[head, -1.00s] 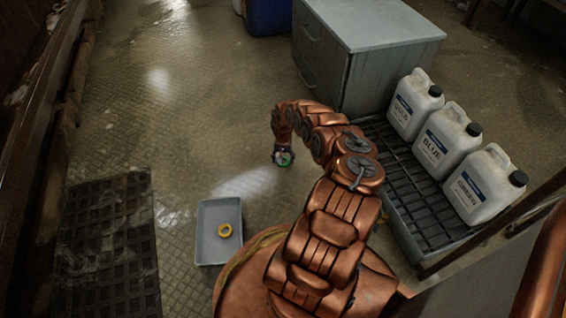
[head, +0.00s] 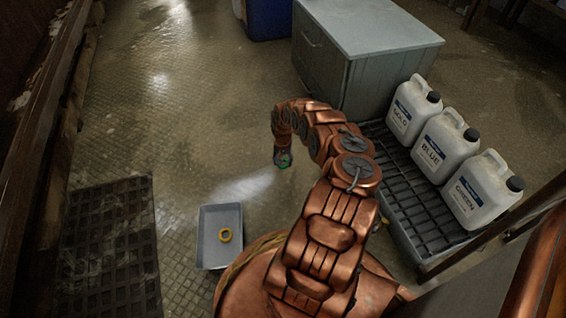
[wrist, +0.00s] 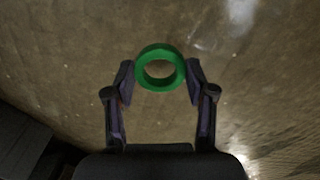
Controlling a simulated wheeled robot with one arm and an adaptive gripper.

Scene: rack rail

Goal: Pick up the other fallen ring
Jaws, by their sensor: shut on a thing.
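A green ring (wrist: 160,85) is between the two fingertips of my gripper (wrist: 160,82) in the wrist view. The fingers press on its left and right outer sides, and its hole faces the camera. In the head view my gripper (head: 283,160) is over the floor left of the grey cabinet, with only a little of the green ring showing. A yellow ring (head: 225,235) lies flat in the grey tray (head: 208,255) on the floor.
Three white jugs labelled GOLD (head: 411,112), BLUE (head: 440,142) and GREEN (head: 480,190) stand on a black-grated rack (head: 395,185) at the right. A grey cabinet (head: 365,40) stands behind it. A dark floor grate (head: 110,240) lies at left. Open floor lies between.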

